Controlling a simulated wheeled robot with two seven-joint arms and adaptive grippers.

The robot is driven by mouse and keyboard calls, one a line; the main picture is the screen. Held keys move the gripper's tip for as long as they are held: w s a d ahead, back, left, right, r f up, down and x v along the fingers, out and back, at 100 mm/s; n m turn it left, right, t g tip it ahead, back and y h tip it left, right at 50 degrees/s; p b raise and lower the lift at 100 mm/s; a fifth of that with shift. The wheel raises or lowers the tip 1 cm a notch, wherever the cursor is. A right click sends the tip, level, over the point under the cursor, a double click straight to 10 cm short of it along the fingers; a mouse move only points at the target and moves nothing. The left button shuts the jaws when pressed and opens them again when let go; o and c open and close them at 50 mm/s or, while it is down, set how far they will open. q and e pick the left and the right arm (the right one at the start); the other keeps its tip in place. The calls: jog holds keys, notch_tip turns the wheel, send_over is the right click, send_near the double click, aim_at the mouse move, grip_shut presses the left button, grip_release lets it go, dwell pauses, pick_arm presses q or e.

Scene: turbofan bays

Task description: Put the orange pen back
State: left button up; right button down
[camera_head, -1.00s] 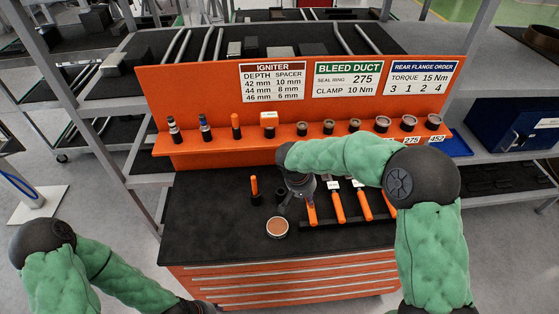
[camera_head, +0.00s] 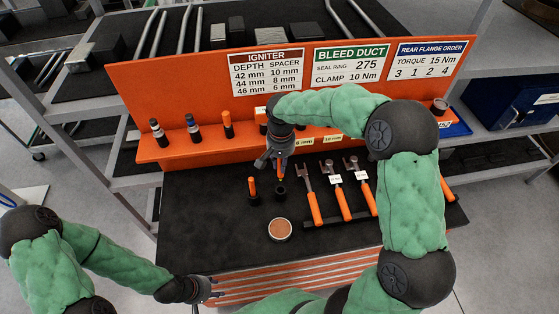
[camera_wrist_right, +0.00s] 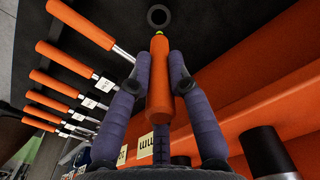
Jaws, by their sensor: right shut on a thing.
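In the right wrist view, my right gripper (camera_wrist_right: 158,70) is shut on the orange pen (camera_wrist_right: 158,95), a short cylinder with a small yellow-green tip. The tip points at the round opening of a black holder (camera_wrist_right: 158,17), apart from it. In the head view, my right gripper (camera_head: 280,166) hangs above this black holder (camera_head: 281,196) on the cart top; the pen is mostly hidden there. Beside it, another orange pen (camera_head: 252,187) stands in a black holder. My left gripper (camera_head: 208,290) is low at the cart's front edge, too small to judge its fingers.
Orange-handled tools (camera_head: 342,203) lie in a row right of the holders. A round copper-topped tin (camera_head: 280,230) stands in front. The cart top's left part (camera_head: 205,215) is clear.

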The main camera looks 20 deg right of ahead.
aim_at(281, 177)
jog(key=shift+s, duration=0.15)
jog(key=shift+r, duration=0.2)
jog(key=shift+f+b, duration=1.9)
jog(key=shift+f, duration=0.8)
jog(key=shift+f+b, duration=2.5)
jog(key=shift+f, duration=1)
dwell(1.5)
